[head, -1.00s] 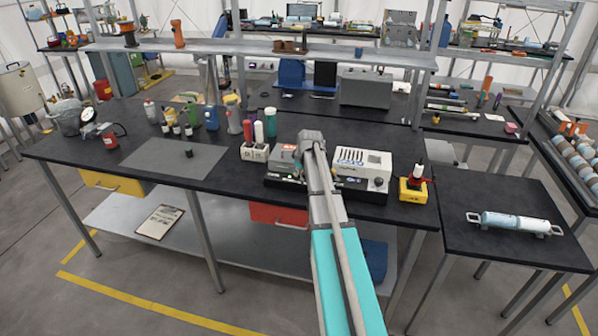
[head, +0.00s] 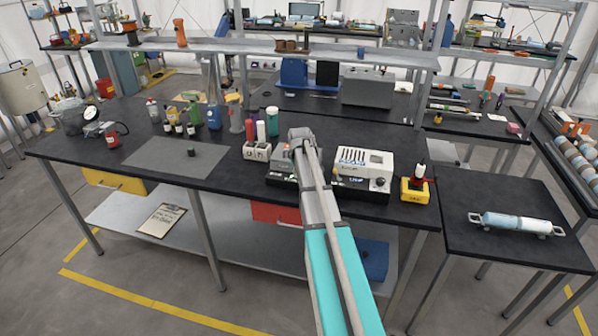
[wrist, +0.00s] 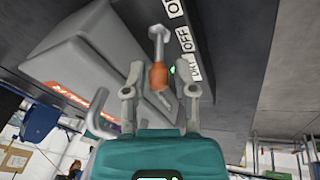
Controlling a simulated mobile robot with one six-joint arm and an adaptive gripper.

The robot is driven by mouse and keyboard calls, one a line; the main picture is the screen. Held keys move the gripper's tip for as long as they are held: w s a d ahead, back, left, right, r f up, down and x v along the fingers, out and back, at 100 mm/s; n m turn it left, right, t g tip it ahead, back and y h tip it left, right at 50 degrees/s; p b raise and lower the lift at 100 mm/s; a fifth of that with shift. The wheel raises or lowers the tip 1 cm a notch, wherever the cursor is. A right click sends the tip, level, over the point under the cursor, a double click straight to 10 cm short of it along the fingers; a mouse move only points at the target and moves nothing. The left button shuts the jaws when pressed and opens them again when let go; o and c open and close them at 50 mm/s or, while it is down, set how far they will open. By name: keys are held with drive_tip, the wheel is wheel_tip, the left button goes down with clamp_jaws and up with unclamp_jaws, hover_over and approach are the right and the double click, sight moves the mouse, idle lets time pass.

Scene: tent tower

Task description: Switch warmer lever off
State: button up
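In the wrist view, the warmer lever (wrist: 158,77) has a metal stem and an orange-brown grip. It stands out from a dark panel with white labels, one reading OFF (wrist: 186,39); a small green light shows beside it. My gripper (wrist: 161,78) is open, its two fingers apart on either side of the lever; I cannot tell whether either touches it. A grey housing (wrist: 95,62) with an orange-red label is beside the lever. In the head view, my gripper is over the grey unit (head: 281,160) on a black base; its fingers and the lever are hidden by my arm.
Colored cylinders in a white holder (head: 257,151) stand at left. The grey mat (head: 160,158) is mostly clear.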

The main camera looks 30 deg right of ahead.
drive_tip(key=shift+s+d+y, duration=0.1)
drive_tip(key=shift+s+y, duration=0.05)
drive_tip(key=shift+y, duration=0.15)
idle(0.4)
drive_tip(key=shift+s+d+r+t+y, duration=0.2)
drive_tip(key=shift+t+y, duration=0.3)
drive_tip(key=shift+t, duration=0.3)
drive_tip(key=shift+s+r+p, duration=0.1)
drive_tip(key=shift+r+p, duration=0.3)
drive_tip(key=shift+r, duration=0.2)
drive_tip(key=p+v, duration=1.1)
drive_tip(key=v, duration=0.2)
drive_tip(key=s+a+f+m+g+b, duration=0.1)
drive_tip(key=s+a, duration=0.4)
drive_tip(key=a, duration=0.7)
drive_tip(key=s+a+f+m+g+b, duration=0.1)
drive_tip(key=s+a, duration=0.4)
drive_tip(key=a, duration=0.6)
drive_tip(key=shift+a+f+m+g+y, duration=0.35)
drive_tip(key=shift+f+g, duration=0.25)
drive_tip(key=shift+f, duration=0.5)
drive_tip(key=shift+s, duration=0.1)
drive_tip(key=s+a+f+m+g+b, duration=0.1)
drive_tip(key=s+a+m, duration=0.1)
drive_tip(key=s+a, duration=0.7)
drive_tip(key=shift+s+a+f+g, duration=0.2)
drive_tip(key=shift+a+f+g, duration=0.1)
drive_tip(key=shift+g, duration=0.1)
